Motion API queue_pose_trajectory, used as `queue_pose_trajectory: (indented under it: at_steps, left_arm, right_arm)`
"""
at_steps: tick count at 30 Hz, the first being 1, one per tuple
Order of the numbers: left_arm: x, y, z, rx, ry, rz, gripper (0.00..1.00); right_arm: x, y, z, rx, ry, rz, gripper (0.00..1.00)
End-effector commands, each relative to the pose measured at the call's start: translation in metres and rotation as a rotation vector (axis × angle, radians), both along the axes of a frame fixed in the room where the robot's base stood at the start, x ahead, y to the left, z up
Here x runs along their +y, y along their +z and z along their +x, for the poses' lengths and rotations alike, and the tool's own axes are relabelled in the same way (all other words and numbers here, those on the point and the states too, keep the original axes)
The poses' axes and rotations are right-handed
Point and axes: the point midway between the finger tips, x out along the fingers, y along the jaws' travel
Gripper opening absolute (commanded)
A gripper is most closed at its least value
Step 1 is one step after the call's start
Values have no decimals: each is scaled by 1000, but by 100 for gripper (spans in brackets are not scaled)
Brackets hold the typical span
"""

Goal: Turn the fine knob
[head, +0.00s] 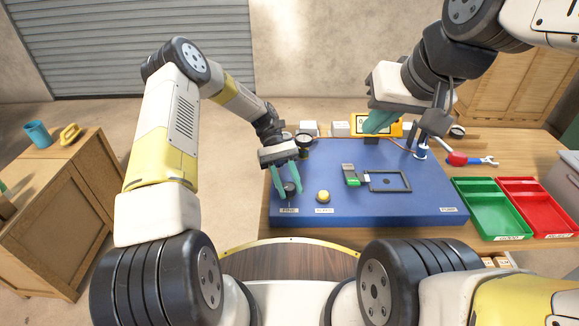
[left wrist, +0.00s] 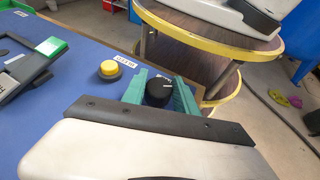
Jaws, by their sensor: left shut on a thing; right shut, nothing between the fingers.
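The fine knob (head: 290,188) is a round black knob at the front left corner of the blue panel (head: 340,212). In the left wrist view the knob (left wrist: 159,92) shows a white pointer line on its top. My left gripper (head: 288,185) has its green fingers on either side of the knob and is shut on it. The fingers also show in the left wrist view (left wrist: 160,95). My right gripper (head: 380,122) is shut and empty above the back of the panel, near a yellow meter (head: 360,125).
A yellow button (head: 323,197) stands right of the knob. A black frame (head: 388,181) and a green-and-grey part (head: 350,175) lie mid-panel. Green (head: 483,223) and red (head: 552,220) trays and a red-and-blue tool (head: 470,160) are at the right. The panel's front right is clear.

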Motion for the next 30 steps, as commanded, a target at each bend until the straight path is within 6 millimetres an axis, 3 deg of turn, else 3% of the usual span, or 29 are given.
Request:
queue_pose_trajectory:
  at_steps: [21,22,24,30]
  left_arm:
    - [0,-1,1,-4,-71,-1,0]
    - [0,-1,1,-4,-71,-1,41]
    - [0,-1,1,-4,-71,-1,54]
    - [0,0,0,-2,-72,0,56]
  right_arm:
    - [0,0,0,0,0,0,0]
    - [0,0,0,0,0,0,0]
    - [0,0,0,0,0,0,0]
    - [0,0,0,0,0,0,0]
